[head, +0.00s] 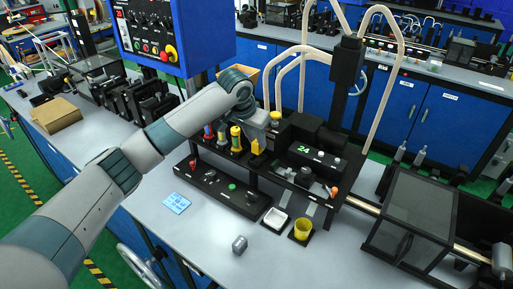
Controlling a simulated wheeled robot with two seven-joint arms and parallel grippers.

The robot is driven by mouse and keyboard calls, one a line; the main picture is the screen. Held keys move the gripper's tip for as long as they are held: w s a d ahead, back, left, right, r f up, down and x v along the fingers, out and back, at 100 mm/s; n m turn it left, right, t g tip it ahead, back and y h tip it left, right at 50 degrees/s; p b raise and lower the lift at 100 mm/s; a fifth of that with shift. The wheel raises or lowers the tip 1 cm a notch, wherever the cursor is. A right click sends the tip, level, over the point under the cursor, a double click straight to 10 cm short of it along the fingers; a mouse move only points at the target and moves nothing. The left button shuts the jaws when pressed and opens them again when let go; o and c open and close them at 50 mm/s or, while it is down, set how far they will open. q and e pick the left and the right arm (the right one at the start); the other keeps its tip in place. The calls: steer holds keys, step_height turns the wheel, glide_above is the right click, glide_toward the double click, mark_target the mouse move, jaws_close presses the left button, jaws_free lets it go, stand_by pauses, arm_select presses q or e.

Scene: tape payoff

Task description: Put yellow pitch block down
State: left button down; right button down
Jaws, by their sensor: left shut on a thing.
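My left gripper (259,134) reaches in from the left and points down over the dark machine in the middle of the table. It is shut on the yellow pitch block (256,147), a small yellow piece at its fingertips. The block is close above the dark rack (235,153); I cannot tell whether it touches it. The fingertips are small and partly merge with the machine behind. My right gripper is not in view.
Several small coloured pieces, including a yellow one (235,131), stand just left of the gripper. A blue control box (175,35) hangs behind the arm. The front table (200,235) has free room.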

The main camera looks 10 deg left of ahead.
mark_target(255, 145)
arm_select(q)
steer(key=shift+f+p, duration=0.4)
steer(key=shift+f, duration=0.1)
step_height(255, 145, down, 2)
steer(key=shift+p, duration=0.5)
steer(key=shift+f, duration=0.45)
steer(key=c, duration=1.5)
jaws_free()
steer(key=shift+f, duration=0.1)
steer(key=shift+c, duration=0.2)
